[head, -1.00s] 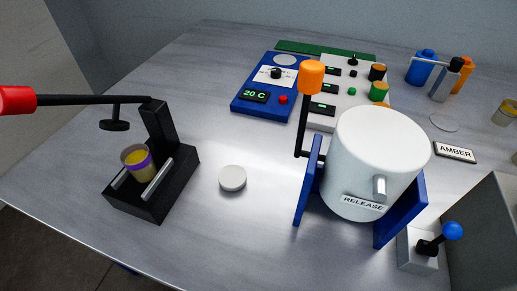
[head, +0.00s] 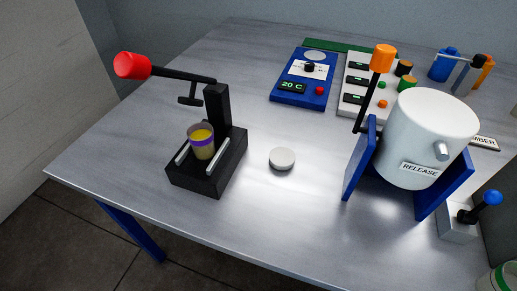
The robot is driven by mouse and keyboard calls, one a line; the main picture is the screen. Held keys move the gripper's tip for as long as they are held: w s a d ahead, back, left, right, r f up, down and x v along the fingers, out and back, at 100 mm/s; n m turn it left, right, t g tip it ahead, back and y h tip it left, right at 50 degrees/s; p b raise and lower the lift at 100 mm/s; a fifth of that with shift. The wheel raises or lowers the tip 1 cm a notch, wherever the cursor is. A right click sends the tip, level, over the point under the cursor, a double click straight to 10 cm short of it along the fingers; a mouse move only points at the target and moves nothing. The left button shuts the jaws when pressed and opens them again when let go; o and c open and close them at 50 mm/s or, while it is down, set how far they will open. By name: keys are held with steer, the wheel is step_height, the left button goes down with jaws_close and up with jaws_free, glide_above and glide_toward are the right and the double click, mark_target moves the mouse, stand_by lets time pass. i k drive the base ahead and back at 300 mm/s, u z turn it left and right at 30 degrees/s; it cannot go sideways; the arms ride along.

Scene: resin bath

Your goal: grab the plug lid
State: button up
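A small round pale grey-white disc (head: 282,158), which looks like the plug lid, lies flat on the metal table in the head view. It sits between the black press stand on the left and the white vessel on the right, touching neither. A cup with a purple band and yellow contents (head: 201,142) stands in the black press (head: 213,172), between two light rails. My gripper is not in view, so its state is hidden.
The press's red-ended lever (head: 133,66) reaches left. A white vessel (head: 425,135) marked RELEASE hangs in a blue frame, with an orange-topped handle (head: 383,58). A blue unit reading 20 C (head: 303,82) stands behind. Table (head: 255,215) in front of the disc is clear.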

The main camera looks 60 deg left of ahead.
mark_target(280, 157)
steer(key=u, duration=0.05)
steer(key=k, duration=2.1)
steer(key=u, duration=1.85)
steer(key=i, duration=1.5)
steer(key=z, duration=0.05)
